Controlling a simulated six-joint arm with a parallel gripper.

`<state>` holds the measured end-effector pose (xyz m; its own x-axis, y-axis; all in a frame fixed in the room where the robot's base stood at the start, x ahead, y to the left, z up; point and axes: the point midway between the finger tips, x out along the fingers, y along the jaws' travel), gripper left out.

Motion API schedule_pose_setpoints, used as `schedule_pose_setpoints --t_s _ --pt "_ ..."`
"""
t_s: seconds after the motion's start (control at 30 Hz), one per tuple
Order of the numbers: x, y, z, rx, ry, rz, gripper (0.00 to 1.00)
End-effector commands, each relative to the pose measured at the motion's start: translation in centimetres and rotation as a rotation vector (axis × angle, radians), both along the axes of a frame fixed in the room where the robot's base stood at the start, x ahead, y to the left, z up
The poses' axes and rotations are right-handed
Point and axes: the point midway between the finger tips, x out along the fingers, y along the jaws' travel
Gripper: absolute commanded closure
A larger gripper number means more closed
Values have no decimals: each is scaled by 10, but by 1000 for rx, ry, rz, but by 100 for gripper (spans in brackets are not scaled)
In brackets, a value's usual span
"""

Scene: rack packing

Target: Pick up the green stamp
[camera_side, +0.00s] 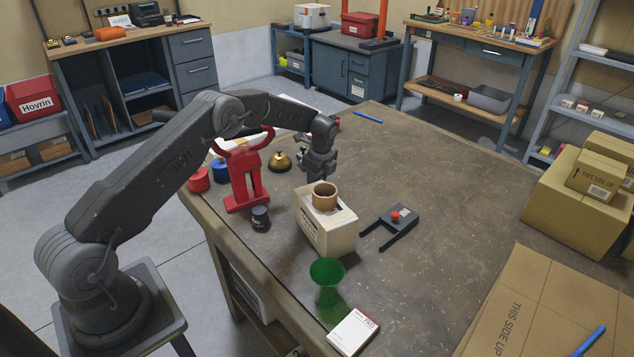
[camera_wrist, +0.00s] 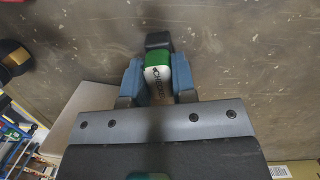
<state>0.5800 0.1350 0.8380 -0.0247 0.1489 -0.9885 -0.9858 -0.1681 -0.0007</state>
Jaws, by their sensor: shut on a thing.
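The green stamp (camera_wrist: 158,60) shows in the wrist view, with a black end, a green band and a white lettered face. My gripper (camera_wrist: 158,76) has its two blue fingers closed on the stamp's sides. In the side view my gripper (camera_side: 319,172) points down just behind a pale box. That box hides its fingertips and the stamp there. I cannot tell how far the stamp is from the table.
The pale box (camera_side: 328,232) bears a brown ring (camera_side: 324,197). A red stand (camera_side: 243,180), bell (camera_side: 280,161) and black pot (camera_side: 261,218) stand left. A green vase (camera_side: 327,285) and white carton (camera_side: 353,332) are in front.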

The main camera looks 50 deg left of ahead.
Motion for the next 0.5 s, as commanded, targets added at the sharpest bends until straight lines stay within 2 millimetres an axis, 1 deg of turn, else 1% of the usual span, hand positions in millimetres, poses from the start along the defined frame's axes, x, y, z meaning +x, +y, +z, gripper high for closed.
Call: schedule_pose_setpoints --t_s 0.17,0.3,0.4,0.5 --pt "1 0 25 1 -5 0 99" --pt "1 0 54 0 -5 0 99" --pt "1 0 72 0 -4 -2 99" --pt "1 0 86 -2 -2 -1 99"
